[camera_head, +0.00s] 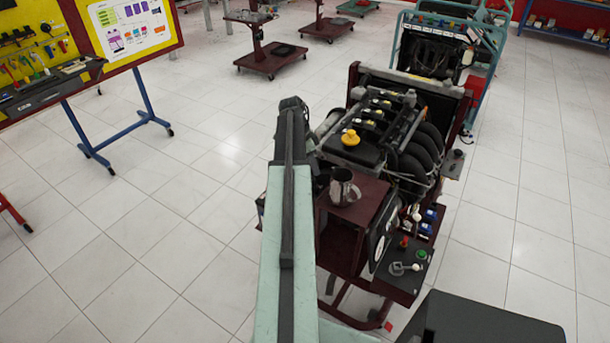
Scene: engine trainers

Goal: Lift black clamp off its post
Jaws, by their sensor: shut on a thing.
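My arm (286,215) reaches forward from the bottom of the head camera view. Its dark far end (293,106) is just left of an engine trainer (395,125). My gripper's fingers do not show; the arm's end and the engine parts cover that area. I cannot pick out the black clamp or its post. The engine has dark hoses, a black top cover and a yellow cap (350,138).
A metal jug (343,187) stands on the trainer's maroon shelf (368,199), close right of my arm. A lower panel (405,285) holds buttons and a grey fitting. Another trainer (430,50) stands behind. A tool board (45,50) is at left.

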